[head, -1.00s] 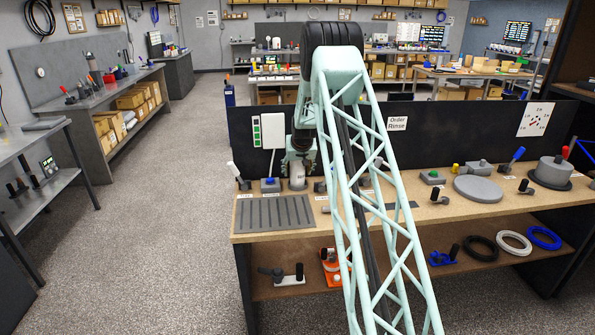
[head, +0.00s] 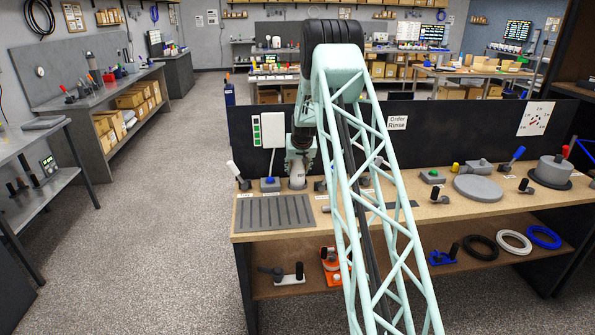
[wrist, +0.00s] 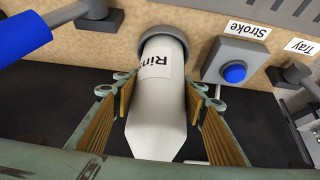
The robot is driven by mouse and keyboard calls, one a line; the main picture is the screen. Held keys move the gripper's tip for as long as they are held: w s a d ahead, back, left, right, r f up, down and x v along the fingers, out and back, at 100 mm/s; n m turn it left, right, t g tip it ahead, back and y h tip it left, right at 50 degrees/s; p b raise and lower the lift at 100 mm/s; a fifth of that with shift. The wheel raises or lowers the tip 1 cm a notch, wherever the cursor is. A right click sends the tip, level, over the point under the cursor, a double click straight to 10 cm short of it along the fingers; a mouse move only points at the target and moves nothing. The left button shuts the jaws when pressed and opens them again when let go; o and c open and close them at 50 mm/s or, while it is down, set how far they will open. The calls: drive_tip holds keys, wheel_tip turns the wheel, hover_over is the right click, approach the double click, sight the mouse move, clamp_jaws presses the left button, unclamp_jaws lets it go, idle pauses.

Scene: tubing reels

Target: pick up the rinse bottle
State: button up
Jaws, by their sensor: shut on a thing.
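The rinse bottle (wrist: 158,118) is a white bottle with a tapered end and a label whose visible letters read "Rin". In the wrist view it lies between the two fingers of my gripper (wrist: 163,92), which are shut on its sides. Its far end meets a round grey collar (wrist: 162,36) at the wooden bench. I cannot tell whether the bottle is lifted clear of it. In the head view the bottle (head: 297,176) shows small below my gripper (head: 299,160), near the back of the bench, and my arm covers part of the area to its right.
A grey box with a blue button (wrist: 235,72), labelled "Stroke", stands close beside the bottle. A blue-handled tool (wrist: 22,35) is on the other side. A dark panel (head: 450,122) rises behind the bench. A ribbed grey tray (head: 274,212) lies in front.

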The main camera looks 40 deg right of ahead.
sight(297, 162)
drive_tip(key=shift+r, duration=1.6)
drive_tip(key=s+a+r, duration=0.1)
drive_tip(key=s+a, duration=0.8)
drive_tip(key=s, duration=0.4)
drive_tip(key=shift+r, duration=0.25)
